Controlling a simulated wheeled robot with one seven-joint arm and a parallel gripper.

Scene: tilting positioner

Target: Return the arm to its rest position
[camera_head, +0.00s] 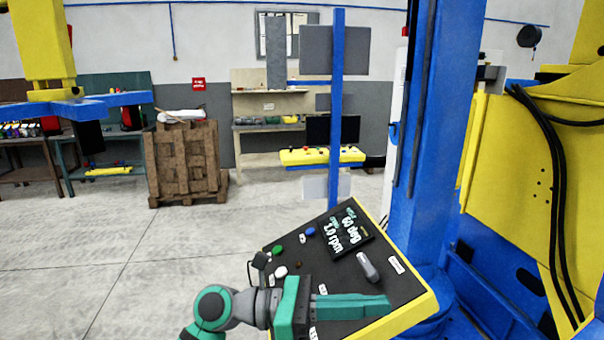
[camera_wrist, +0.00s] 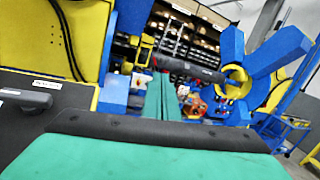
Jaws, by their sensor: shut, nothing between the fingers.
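My gripper (camera_head: 350,307) shows at the bottom of the head view, its green fingers together and empty. They point right, over the lower part of a tilted black control panel (camera_head: 402,293) with a yellow edge. I cannot tell whether they touch the panel. A grey lever handle (camera_head: 368,267) sits on the panel just above the fingers, apart from them. In the wrist view the closed fingers (camera_wrist: 160,98) point away from the camera, and the dark handle (camera_wrist: 27,101) shows at the left.
The panel has a display (camera_head: 345,232) and several buttons. A blue column (camera_head: 440,140) and yellow machine body (camera_head: 520,170) stand close at the right. A wooden crate stack (camera_head: 183,160) and benches are far back. The floor (camera_head: 110,250) at the left is clear.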

